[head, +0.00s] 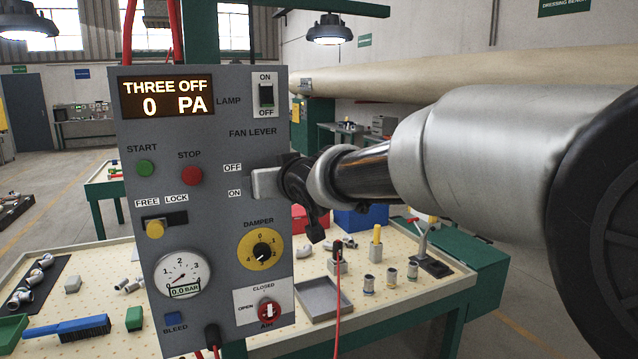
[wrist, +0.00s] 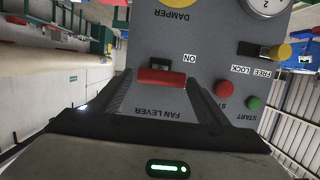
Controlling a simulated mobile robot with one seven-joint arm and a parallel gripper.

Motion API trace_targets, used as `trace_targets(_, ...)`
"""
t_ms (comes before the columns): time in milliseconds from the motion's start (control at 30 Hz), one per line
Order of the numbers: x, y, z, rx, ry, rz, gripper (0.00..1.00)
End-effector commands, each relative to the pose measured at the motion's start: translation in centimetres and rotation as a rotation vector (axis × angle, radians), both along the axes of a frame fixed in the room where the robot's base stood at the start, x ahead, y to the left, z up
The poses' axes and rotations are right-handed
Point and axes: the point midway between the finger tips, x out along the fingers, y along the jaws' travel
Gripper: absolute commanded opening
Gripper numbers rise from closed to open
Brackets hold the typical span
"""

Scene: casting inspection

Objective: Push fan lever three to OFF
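In the head view my gripper (head: 283,182) is at the lever's grey block (head: 266,182), beside the OFF label (head: 232,168) and the ON label (head: 235,193); the handle is hidden there. The exact lever position is unclear. The display (head: 167,96) reads THREE OFF, 0 PA.
The grey panel (head: 215,230) also bears a lamp switch (head: 266,94), a green start button (head: 146,167), a red stop button (head: 192,175), a yellow lock knob (head: 155,229) and a yellow damper dial (head: 262,250). A bench (head: 440,290) with castings and a tray stands behind.

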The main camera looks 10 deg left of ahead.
Motion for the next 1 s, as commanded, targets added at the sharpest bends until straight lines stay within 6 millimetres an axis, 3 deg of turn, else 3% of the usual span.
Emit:
trace_targets(267,-0.1,-0.1,-0.5,-0.005,0.007,-0.001,0.69)
trace_targets(433,-1.2,-0.9,0.1,-0.005,0.008,-0.002,0.69)
trace_targets(1000,-11.7,-7.6,3.6,-0.004,0.004,0.004,0.69)
